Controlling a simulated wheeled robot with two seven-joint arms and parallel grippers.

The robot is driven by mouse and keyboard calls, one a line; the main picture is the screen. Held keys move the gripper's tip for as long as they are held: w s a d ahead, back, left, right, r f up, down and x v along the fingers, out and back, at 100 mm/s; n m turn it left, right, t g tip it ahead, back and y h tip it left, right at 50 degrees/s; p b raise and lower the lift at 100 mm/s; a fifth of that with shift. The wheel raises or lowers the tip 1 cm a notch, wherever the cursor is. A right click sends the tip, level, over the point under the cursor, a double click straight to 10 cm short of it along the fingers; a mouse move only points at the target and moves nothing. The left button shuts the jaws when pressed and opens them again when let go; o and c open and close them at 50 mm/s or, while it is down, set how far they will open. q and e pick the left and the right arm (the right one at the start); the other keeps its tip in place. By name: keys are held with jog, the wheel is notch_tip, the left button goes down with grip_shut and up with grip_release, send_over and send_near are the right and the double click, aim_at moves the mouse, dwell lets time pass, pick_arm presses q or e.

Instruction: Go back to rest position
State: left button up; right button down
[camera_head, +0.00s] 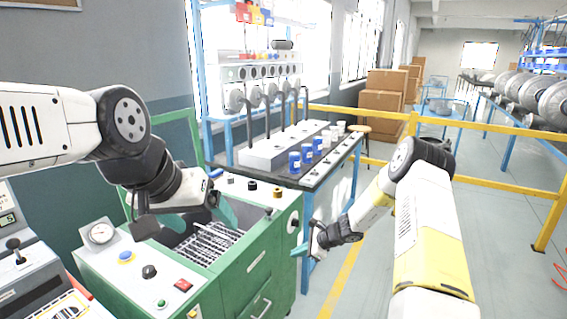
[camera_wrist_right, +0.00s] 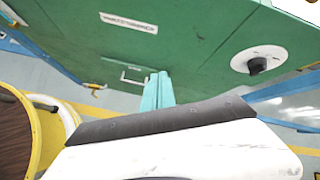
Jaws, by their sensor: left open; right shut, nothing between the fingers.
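My left gripper (camera_head: 200,218) is open over the well of the green machine (camera_head: 262,262), its teal fingers spread apart above a dark rack with rows of small light parts (camera_head: 212,243). I see nothing held between its fingers. My right gripper (camera_head: 304,249) is shut and empty, in front of the green machine's right side. In the right wrist view its teal fingers (camera_wrist_right: 158,90) lie together, close to the green panel (camera_wrist_right: 190,45); whether they touch it I cannot tell.
The machine top carries a gauge (camera_head: 101,233) and several buttons. A workbench (camera_head: 318,165) with blue cans (camera_head: 295,162) stands behind. Yellow railing (camera_head: 480,128) crosses behind my right arm.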

jog(key=s+r+n+h, duration=0.1)
jog(key=s+r+n, duration=0.3)
jog(key=r, duration=0.6)
jog(key=s+d+r+n, duration=0.1)
jog(key=s+r+n, duration=0.25)
jog(key=r, duration=0.65)
jog(key=s+r+n+h, duration=0.1)
jog(key=s+r+n, duration=0.35)
jog(key=r, duration=0.55)
jog(key=s+d+r+n+h, duration=0.1)
jog(key=s+d+r+n, duration=0.1)
jog(key=s, duration=0.6)
jog(key=s+d+r+n+t+h, duration=0.1)
jog(key=s+d+r+n, duration=0.1)
jog(key=s, duration=0.6)
jog(key=s+d+r+n+t+h, duration=0.1)
jog(key=s+d+r+n+h, duration=0.1)
jog(key=s, duration=0.6)
notch_tip(320, 180, up, 4)
jog(key=shift+s+d+f+n, duration=0.25)
jog(key=shift+d+n, duration=0.25)
jog(key=shift+d, duration=0.45)
jog(key=shift+r, duration=0.1)
